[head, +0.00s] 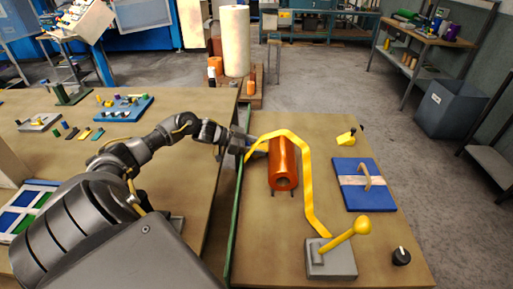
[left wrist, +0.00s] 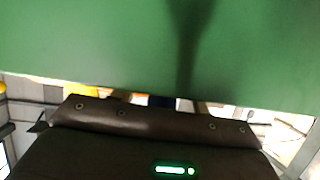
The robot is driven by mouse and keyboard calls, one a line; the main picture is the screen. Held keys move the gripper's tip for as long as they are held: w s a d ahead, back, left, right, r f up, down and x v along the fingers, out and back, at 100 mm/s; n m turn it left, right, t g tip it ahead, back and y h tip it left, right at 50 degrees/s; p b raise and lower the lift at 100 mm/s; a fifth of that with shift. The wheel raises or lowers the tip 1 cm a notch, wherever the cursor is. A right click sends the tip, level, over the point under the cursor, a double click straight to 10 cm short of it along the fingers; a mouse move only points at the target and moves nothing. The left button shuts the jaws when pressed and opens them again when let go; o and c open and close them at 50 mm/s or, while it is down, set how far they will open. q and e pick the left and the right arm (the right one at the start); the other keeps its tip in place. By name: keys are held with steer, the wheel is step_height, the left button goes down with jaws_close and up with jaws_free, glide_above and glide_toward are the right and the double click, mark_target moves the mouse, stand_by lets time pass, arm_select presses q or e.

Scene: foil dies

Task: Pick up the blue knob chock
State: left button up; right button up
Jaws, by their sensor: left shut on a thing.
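My left gripper (head: 254,146) reaches over the green rail to the left side of the copper-orange roll (head: 283,165). It is shut on a small bluish piece (head: 261,146), mostly hidden by the fingers and a yellow strip. I cannot make out a knob on it, so I cannot tell for sure that it is the blue knob chock. In the left wrist view a green surface (left wrist: 90,45) fills the upper part and the fingertips do not show. My right gripper is not in view.
The yellow strip (head: 307,180) arches over the roll down to a grey block (head: 331,262) with a yellow lever. A blue plate (head: 370,198), a yellow piece (head: 346,138) and a black knob (head: 401,257) lie right. The green rail (head: 236,200) edges the table.

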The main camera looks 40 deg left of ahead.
arm_select(q)
steer(key=shift+r, duration=0.6)
steer(key=w+d+r+b, duration=0.2)
steer(key=w+r+b, duration=0.2)
steer(key=w+r, duration=0.7)
steer(key=w, duration=0.2)
steer(key=shift+w+d+r, duration=0.35)
steer(key=shift+w+r, duration=0.05)
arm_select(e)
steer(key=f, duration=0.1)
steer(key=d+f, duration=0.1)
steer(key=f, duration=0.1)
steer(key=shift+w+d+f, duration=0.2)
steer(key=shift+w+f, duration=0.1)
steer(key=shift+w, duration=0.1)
